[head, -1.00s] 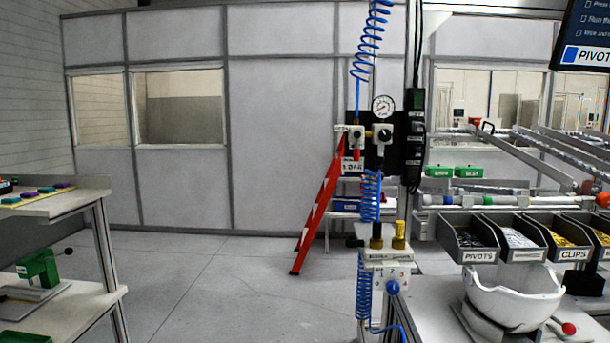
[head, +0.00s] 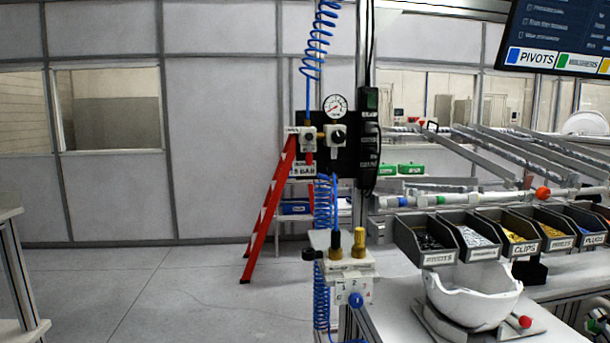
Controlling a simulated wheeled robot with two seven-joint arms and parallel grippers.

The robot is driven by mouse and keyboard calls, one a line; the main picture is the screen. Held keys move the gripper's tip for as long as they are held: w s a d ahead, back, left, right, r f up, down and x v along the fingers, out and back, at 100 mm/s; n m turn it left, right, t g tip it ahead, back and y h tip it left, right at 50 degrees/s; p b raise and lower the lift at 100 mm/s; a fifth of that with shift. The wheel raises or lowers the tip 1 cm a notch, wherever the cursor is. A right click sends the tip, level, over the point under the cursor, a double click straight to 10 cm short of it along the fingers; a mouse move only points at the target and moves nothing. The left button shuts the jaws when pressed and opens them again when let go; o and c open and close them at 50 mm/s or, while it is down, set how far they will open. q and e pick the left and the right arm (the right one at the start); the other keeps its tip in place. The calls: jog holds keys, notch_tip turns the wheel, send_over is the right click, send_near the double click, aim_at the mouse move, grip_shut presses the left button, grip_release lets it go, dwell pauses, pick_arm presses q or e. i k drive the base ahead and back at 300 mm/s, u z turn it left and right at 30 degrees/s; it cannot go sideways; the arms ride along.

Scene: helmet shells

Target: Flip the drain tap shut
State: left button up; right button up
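A black air panel (head: 345,150) hangs on a post in the middle of the view, with a round gauge (head: 335,105) and two grey units with black knobs. A small red part (head: 309,158) hangs below the left unit and looks like the drain tap. It is too small to tell whether it is open or shut. Neither of my grippers is in view.
A red ladder (head: 268,212) leans behind the panel. A manifold block (head: 345,268) with blue coiled hoses stands below it. At right, a bench (head: 392,300) holds bins and a white helmet shell (head: 474,297). Floor at left is clear.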

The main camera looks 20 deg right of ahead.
aim_at(320, 177)
jog(key=i, duration=0.85)
jog(key=z, duration=2.1)
